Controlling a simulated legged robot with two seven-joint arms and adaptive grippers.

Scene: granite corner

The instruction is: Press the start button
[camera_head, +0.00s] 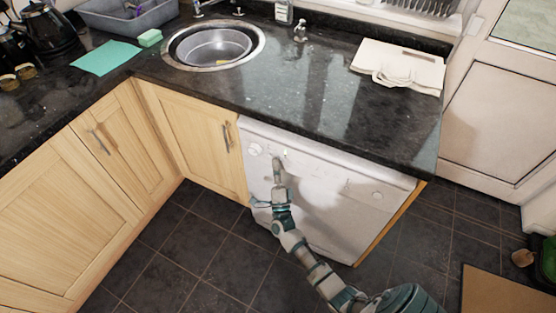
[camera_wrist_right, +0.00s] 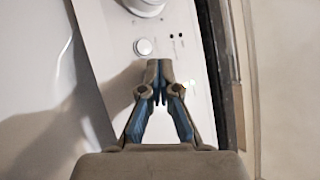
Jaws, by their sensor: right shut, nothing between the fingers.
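A white dishwasher (camera_head: 330,195) stands under the dark granite counter, its door closed. My right gripper (camera_head: 277,161) is in front of the left part of its control panel. In the right wrist view the right gripper (camera_wrist_right: 159,72) is shut with nothing between its fingers. A round button (camera_wrist_right: 144,46) lies on the white panel just beyond the fingertips, slightly to their left. A larger round knob (camera_wrist_right: 146,5) is cut off at the top edge; it also shows in the head view (camera_head: 255,149). I cannot tell whether the fingertips touch the panel. My left gripper is not in view.
Wooden cabinets (camera_head: 197,133) with metal handles stand to the left. The dark tiled floor (camera_head: 200,245) is open in front.

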